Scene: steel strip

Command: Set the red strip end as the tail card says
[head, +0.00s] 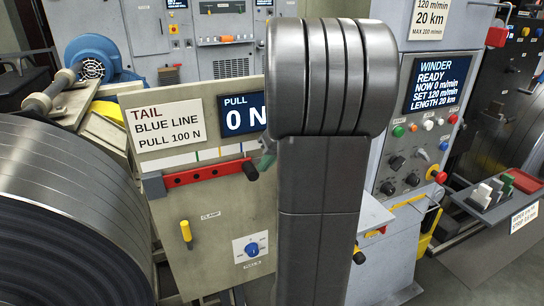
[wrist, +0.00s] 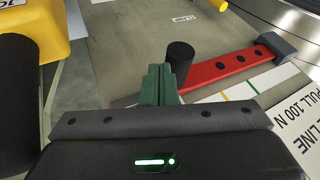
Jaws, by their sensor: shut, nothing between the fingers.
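The tail card (head: 165,124) reads "TAIL, BLUE LINE, PULL 100 N". The red strip end (head: 205,174) lies below it on the beige panel, with a black knob (head: 250,170) at its right end. The wrist view shows the strip (wrist: 235,66) and knob (wrist: 180,57) too. A pale band above the strip carries thin coloured lines; green (wrist: 252,88) and yellow (wrist: 225,94) show in the wrist view. My gripper (wrist: 159,72) has green fingers, shut and empty, close beside the knob; contact is unclear. In the head view my arm partly hides the gripper (head: 266,152).
The pull display (head: 243,116) reads 0 N. A yellow clamp lever (head: 186,232) and a blue dial (head: 252,249) sit below the strip. The winder screen (head: 437,84) reads READY, NOW 0 m/min. A large steel coil (head: 70,210) stands left.

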